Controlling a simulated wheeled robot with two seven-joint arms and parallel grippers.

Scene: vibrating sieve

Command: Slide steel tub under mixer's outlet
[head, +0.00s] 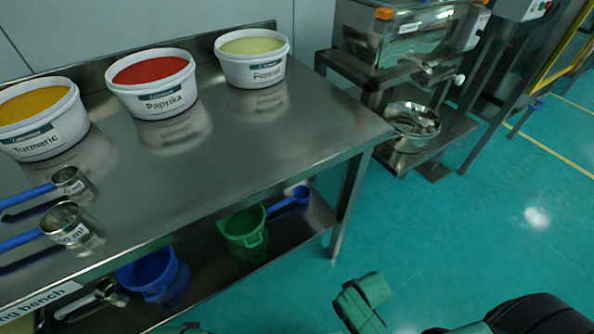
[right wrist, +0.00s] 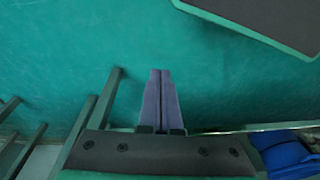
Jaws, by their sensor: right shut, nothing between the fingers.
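The steel tub (head: 414,122) is a shiny round bowl on the low shelf of the mixer's stand, at the upper right of the head view. The steel mixer (head: 408,36) stands above and behind it, with its outlet (head: 425,70) on the front. The tub is below the outlet and looks a little forward of it; the exact alignment is hard to tell. My right gripper (right wrist: 161,72) is shut and empty above the green floor in the right wrist view, apart from the tub. My left gripper is out of view.
A steel bench (head: 230,130) fills the left, carrying turmeric (head: 45,140), paprika (head: 155,98) and fennel (head: 252,72) tubs and blue-handled scoops (head: 62,228). Its lower shelf holds a green jug (head: 243,232) and a blue one (head: 150,275). Floor (head: 470,230) right of the bench is clear.

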